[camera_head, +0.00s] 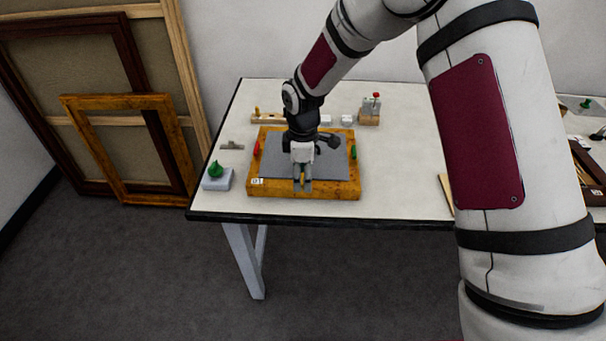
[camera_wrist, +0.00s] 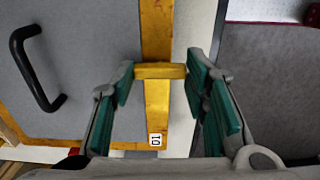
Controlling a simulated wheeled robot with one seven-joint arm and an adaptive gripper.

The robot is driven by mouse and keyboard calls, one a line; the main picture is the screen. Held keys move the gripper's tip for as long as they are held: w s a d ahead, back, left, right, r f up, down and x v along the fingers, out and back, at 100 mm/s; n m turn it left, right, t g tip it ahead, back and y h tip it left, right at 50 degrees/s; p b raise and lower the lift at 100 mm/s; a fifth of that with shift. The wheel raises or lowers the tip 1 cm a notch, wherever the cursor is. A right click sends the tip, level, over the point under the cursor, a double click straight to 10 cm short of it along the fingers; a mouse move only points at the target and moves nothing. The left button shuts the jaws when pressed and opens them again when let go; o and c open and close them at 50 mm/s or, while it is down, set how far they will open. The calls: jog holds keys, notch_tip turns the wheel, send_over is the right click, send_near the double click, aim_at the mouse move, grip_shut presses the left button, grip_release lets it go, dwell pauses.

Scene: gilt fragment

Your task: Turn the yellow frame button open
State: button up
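The gilt frame (camera_head: 330,191) lies flat on the table, with a grey backing panel (camera_head: 275,160) inside it. The yellow button (camera_wrist: 160,71) is a short bar lying crosswise over one frame rail (camera_wrist: 157,100) in the wrist view. One end reaches over the panel side, the other past the outer edge. My gripper (camera_head: 303,184) points down over the near rail and largely hides the button in the head view. In the wrist view its green-padded fingers (camera_wrist: 160,78) are apart, one near each end of the bar. I cannot tell whether they touch it.
A black handle (camera_wrist: 38,70) stands up from the panel. A red button (camera_head: 257,149) and a green button (camera_head: 353,152) sit on the side rails. A green knob on a pale block (camera_head: 217,180) stands left of the frame.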

jog(key=shift+m, duration=0.3)
jog(key=m+b, duration=0.1)
jog(key=m, duration=0.2)
jog(key=shift+m, duration=0.4)
jog(key=m, duration=0.9)
jog(key=shift+m, duration=2.2)
jog(key=o, duration=1.1)
jog(key=shift+o, duration=0.2)
